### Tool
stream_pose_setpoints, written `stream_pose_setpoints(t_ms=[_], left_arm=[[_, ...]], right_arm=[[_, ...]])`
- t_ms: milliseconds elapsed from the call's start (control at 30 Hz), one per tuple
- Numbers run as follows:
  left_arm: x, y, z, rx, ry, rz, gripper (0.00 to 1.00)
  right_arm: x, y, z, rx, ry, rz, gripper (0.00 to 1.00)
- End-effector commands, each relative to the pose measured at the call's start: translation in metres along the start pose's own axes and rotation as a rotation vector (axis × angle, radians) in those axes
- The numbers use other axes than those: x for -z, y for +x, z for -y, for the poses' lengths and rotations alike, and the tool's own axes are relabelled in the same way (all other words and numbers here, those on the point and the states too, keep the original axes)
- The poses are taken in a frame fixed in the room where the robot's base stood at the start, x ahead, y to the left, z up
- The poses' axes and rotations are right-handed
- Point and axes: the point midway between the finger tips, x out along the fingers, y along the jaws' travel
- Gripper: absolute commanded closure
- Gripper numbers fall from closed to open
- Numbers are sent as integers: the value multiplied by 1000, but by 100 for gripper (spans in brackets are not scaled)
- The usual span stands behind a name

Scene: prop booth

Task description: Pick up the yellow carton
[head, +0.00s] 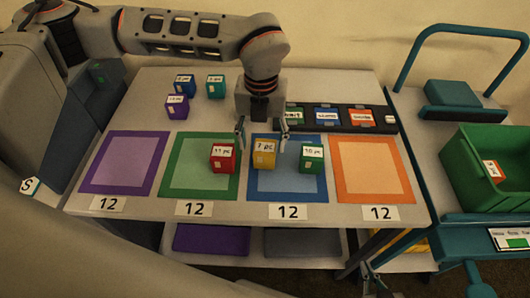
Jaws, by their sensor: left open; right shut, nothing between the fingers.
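The yellow carton (264,158) has a white label on top and stands upright near the back left of the blue square (262,189). My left gripper (262,142) is open, pointing down just behind and above the carton. Its fingers appear to either side of the carton in the picture. I cannot tell how far above it they are, and nothing is held. My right gripper (372,282) is shut and empty, low at the bottom edge, in front of the table and well away from the carton.
A red carton (222,160) stands left of the yellow one, a green carton (312,161) right. Blue (185,86), teal (216,87) and purple (177,107) cartons stand at the back left. A dark label rack (379,127) is behind. The orange square (371,171) is empty.

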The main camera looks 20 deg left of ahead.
Motion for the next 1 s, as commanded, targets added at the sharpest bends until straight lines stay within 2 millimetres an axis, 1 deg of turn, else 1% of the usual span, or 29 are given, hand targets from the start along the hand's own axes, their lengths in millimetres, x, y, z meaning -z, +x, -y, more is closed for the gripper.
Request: stream_pose_setpoints(t_ms=[200,300,400,567,667,700,733,767,1000], left_arm=[[0,30,6,-1,2,-5,43],[0,43,6,0,2,-3,43],[0,47,6,1,2,-2,43],[-1,47,6,1,2,-2,43],[-1,47,6,1,2,-2,66],[-1,47,6,1,3,-2,77],[-1,47,6,1,3,-2,85],[-1,47,6,1,3,-2,87],[-1,46,6,1,3,-2,87]], right_arm=[[0,0,0,0,0,-1,100],[0,0,0,0,0,0,100],[0,0,0,0,0,-1,100],[1,0,0,0,0,-1,100],[1,0,0,0,0,-2,100],[1,0,0,0,0,-2,100],[1,0,0,-1,0,-2,100],[1,0,0,-1,0,-2,100],[2,1,0,-1,0,-3,100]])
